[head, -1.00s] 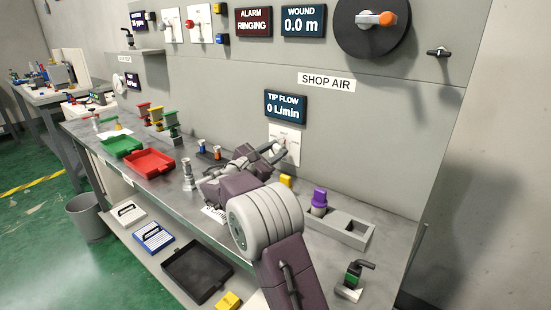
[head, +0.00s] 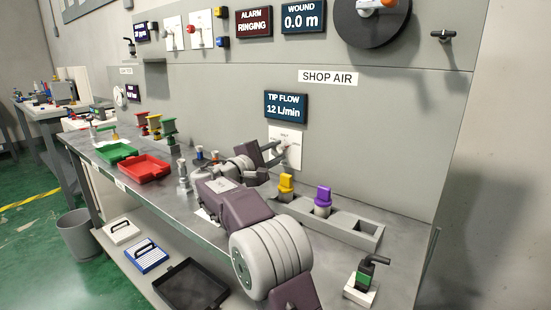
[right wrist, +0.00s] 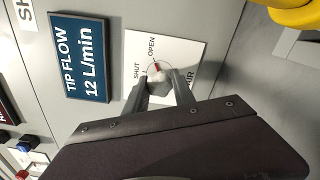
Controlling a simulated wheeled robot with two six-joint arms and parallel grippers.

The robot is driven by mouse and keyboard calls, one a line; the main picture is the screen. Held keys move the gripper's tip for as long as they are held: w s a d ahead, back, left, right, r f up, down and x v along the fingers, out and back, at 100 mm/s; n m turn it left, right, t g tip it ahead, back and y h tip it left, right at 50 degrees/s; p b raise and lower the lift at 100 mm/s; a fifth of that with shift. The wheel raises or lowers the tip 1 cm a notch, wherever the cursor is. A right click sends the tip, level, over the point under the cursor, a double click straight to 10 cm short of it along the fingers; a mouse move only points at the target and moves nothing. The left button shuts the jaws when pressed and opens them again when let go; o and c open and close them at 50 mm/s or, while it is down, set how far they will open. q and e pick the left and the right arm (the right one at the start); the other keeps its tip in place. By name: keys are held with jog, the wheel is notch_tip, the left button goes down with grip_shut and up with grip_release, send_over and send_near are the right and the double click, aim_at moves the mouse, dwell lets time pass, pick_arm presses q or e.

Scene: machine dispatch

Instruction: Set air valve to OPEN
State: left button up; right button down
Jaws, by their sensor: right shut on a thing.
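The air valve is a small grey knob (right wrist: 157,82) with a red pointer mark, on a white plate (right wrist: 190,50) lettered SHUT and OPEN in the right wrist view. The red mark points up roughly toward the OPEN lettering; its exact stop is hard to tell. My right gripper (right wrist: 160,88) is shut on the knob, one finger on each side. In the head view the plate (head: 285,135) sits under the display, with my right gripper (head: 279,154) at it. The TIP FLOW display (head: 286,106) reads 12 L/min. My left gripper is not in view.
A grey rack (head: 345,227) on the bench holds a yellow-topped piece (head: 286,187) and a purple-topped piece (head: 323,200), close to my right arm. A red tray (head: 145,168) and green tray (head: 116,152) lie left. A SHOP AIR label (head: 328,77) is above.

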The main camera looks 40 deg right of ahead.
dwell(0.4)
jog(key=c, duration=1.1)
grip_release()
jog(key=shift+o, duration=0.2)
jog(key=shift+a, duration=0.1)
jog(key=p+v, duration=0.1)
jog(key=v, duration=0.8)
